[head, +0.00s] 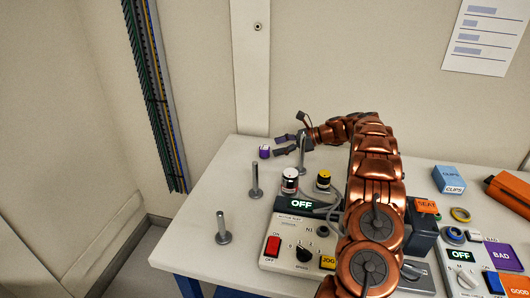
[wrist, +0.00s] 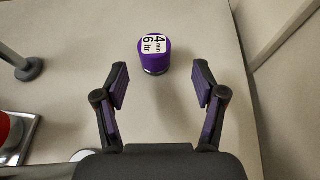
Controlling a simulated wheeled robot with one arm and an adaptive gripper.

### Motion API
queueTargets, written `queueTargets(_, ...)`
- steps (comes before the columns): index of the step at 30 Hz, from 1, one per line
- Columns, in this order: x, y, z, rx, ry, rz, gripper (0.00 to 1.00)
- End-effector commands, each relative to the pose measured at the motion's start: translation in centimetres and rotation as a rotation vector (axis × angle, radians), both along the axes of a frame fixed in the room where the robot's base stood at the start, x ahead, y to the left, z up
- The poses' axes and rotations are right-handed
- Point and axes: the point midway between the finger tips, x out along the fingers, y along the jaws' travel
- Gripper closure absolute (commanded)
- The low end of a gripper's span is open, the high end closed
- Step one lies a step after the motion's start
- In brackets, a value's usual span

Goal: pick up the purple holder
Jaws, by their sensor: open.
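The purple holder (head: 264,152) stands on the white table near its back left edge. In the wrist view the purple holder (wrist: 154,54) is a short upright cylinder with a white printed label on top and a metallic band at its base. My gripper (head: 281,145) reaches from the right, low over the table, with its fingers pointing at the holder. In the wrist view my gripper (wrist: 160,84) is open and empty. The holder lies just beyond the fingertips, roughly centred between them, and nothing touches it.
Metal posts stand at the left (head: 222,230), at the middle left (head: 256,180) and beside my gripper (head: 302,155). A control box (head: 290,236) with an OFF display fills the front. A wall (wrist: 288,30) is close on the right in the wrist view.

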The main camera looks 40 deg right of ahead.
Motion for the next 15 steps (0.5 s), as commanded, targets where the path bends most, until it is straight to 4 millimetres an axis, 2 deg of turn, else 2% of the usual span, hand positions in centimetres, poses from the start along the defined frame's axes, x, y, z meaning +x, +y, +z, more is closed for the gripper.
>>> queueTargets(8, 0.7, 1.0, -0.3, -0.002, 0.001, -0.003, 0.3)
queueTargets(15, 1.6, 2.6, -0.8, -0.002, 0.001, -0.001, 0.3)
